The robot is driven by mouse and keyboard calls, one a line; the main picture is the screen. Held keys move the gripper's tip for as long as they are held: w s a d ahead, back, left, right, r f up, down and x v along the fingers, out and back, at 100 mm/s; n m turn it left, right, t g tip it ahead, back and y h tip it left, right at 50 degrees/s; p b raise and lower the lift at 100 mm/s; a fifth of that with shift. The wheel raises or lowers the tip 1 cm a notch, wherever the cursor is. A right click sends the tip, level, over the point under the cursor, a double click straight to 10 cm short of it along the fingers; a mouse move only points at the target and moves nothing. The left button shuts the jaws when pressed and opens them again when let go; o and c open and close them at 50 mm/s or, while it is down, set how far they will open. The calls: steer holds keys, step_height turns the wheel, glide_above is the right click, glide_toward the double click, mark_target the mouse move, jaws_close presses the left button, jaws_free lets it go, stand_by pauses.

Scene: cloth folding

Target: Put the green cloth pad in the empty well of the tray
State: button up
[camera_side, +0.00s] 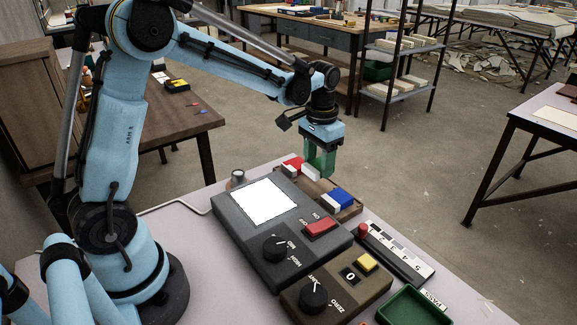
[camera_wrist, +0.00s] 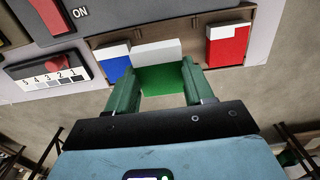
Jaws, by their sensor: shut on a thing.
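The green cloth pad (camera_wrist: 165,80) is between the two green fingers of my gripper (camera_wrist: 165,90) in the wrist view, with a white part (camera_wrist: 157,52) at its far side. My gripper (camera_side: 320,172) is shut on it, over the middle of the brown tray (camera_side: 313,188) in the side view. The tray (camera_wrist: 194,47) holds a blue-and-white pad (camera_wrist: 115,66) at one end and a red-and-white pad (camera_wrist: 228,46) at the other. The middle well is largely hidden behind the held pad. I cannot tell whether the pad touches the tray floor.
A dark grey scale-like box (camera_side: 262,232) with a white top plate and red switch stands beside the tray. A knob box (camera_side: 335,295), a numbered slider strip (camera_side: 400,252) and a green bin (camera_side: 412,308) are nearer the front. The table edge lies just beyond the tray.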

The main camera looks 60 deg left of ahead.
mark_target(315, 185)
steer(key=shift+w+a+f, duration=0.3)
steer(key=shift+a+f, duration=0.15)
steer(key=shift+a, duration=0.25)
steer(key=shift+f, duration=2)
steer(key=shift+f, duration=0.1)
steer(key=o, duration=1)
